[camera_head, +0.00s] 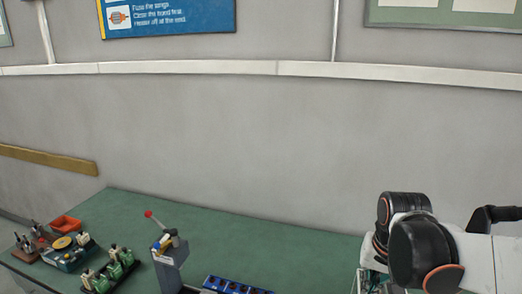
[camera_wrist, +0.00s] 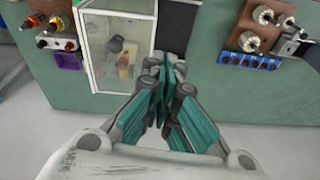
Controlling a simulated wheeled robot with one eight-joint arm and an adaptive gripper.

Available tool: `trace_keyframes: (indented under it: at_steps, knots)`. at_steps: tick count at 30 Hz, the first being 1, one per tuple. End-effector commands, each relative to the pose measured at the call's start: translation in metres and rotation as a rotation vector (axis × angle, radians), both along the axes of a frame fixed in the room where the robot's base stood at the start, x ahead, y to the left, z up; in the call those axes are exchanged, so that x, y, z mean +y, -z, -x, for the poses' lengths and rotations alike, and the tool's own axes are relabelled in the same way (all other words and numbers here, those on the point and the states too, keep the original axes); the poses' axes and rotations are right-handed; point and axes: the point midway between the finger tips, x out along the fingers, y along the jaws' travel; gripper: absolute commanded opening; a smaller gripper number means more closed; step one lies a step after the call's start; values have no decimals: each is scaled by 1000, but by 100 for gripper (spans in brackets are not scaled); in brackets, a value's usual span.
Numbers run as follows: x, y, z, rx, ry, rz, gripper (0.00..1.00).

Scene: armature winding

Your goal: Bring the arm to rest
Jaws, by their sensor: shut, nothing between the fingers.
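My gripper (camera_wrist: 165,75) shows in the wrist view with its teal and grey fingers shut together and nothing held. It hangs over the front edge of the green table (camera_wrist: 190,76), just right of a clear-walled box (camera_wrist: 118,45). In the head view my black and white arm is at the lower right, over the right part of the green table (camera_head: 270,240).
In the wrist view, brown fixtures with metal parts (camera_wrist: 265,22) and a blue strip (camera_wrist: 247,61) lie right; a purple bin (camera_wrist: 68,60) lies left. In the head view, a lever press (camera_head: 170,262), green-part rack (camera_head: 110,272) and red tray (camera_head: 65,224) stand left.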

Motion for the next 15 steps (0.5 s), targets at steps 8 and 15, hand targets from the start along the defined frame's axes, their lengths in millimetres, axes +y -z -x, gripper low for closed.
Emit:
trace_keyframes:
  at_steps: [8,15]
  knots:
    - [28,9,37,-151,-226,64,0]
    - [44,46,69,-291,-308,101,0]
